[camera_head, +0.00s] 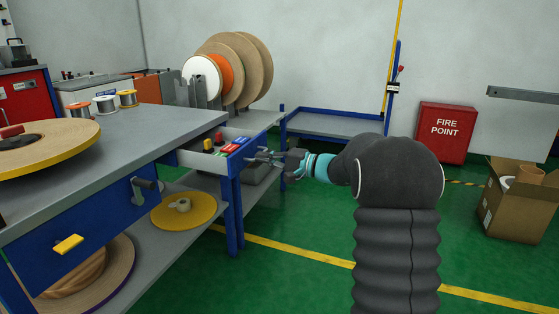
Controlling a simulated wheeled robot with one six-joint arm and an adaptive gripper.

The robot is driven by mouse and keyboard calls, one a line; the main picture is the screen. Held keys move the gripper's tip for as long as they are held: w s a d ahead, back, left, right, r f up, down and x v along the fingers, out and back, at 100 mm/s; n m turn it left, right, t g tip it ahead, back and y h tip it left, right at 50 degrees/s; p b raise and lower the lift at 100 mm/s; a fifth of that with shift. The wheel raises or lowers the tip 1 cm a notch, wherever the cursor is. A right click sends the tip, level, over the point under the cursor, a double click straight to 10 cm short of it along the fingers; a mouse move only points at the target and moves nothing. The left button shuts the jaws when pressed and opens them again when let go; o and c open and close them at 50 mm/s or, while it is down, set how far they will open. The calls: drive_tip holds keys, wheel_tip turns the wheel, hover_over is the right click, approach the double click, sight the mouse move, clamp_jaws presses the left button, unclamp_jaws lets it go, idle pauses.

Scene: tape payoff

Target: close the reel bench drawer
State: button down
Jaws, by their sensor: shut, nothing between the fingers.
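The reel bench (170,127) stands at the left with a grey top and blue frame. Its drawer (198,160) is pulled out at the bench's right end, with light grey walls and a blue front (238,157). Several small red, yellow and blue items show inside it. My gripper (250,156) is shut and empty, pointing left at the drawer front. Its fingertips are at or very near the front; I cannot tell whether they touch. My dark arm reaches in from the right.
A large reel (75,138) and small spools (106,103) are on the bench top. A crank handle (147,184) sticks out of the bench side. A cardboard box (500,215) and red fire point box (446,132) stand right. Green floor between is clear.

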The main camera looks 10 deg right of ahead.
sight(239, 153)
drive_tip(key=shift+x, duration=2.75)
drive_tip(key=b+x, duration=0.3)
drive_tip(key=x, duration=1.1)
drive_tip(key=shift+w+a+f, duration=0.1)
drive_tip(key=shift+a+f, duration=0.05)
drive_tip(key=shift+a, duration=0.15)
drive_tip(key=shift+w+a, duration=0.15)
drive_tip(key=shift+w, duration=0.05)
drive_tip(key=shift+b, duration=0.35)
